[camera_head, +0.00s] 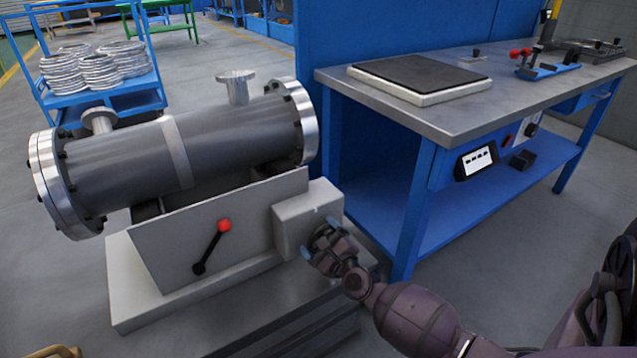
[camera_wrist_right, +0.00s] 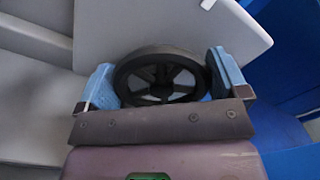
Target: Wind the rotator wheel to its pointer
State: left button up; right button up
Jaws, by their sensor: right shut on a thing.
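The rotator wheel (camera_wrist_right: 158,78) is a dark spoked handwheel on the front of a pale box (camera_head: 303,216) at the right end of the rotator. In the right wrist view it sits between the two blue fingers of my right gripper (camera_wrist_right: 163,82), which is shut on it. In the head view my right gripper (camera_head: 322,243) covers most of the wheel. The grey flanged shell (camera_head: 225,135) lies on the rotator above. I cannot make out the pointer clearly; a small pale mark (camera_wrist_right: 207,4) shows on the box above the wheel. My left gripper is not in view.
A lever with a red knob (camera_head: 224,226) stands out from the rotator's front plate, left of the box. A blue workbench (camera_head: 440,110) stands close on the right. A blue cart with metal rings (camera_head: 95,68) is at the back left.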

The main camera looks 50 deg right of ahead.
jog(key=shift+s+f+m, duration=0.1)
jog(key=shift+f+m, duration=0.05)
jog(key=shift+m, duration=0.35)
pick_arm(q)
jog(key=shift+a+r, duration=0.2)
pick_arm(e)
jog(key=shift+m, duration=0.3)
pick_arm(q)
jog(key=shift+b, duration=0.3)
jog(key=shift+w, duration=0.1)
pick_arm(e)
jog(key=o, duration=0.6)
pick_arm(q)
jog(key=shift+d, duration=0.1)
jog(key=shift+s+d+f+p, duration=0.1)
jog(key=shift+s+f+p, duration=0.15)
jog(key=shift+p, duration=0.3)
pick_arm(e)
jog(key=v, duration=1)
jog(key=shift+s, duration=0.4)
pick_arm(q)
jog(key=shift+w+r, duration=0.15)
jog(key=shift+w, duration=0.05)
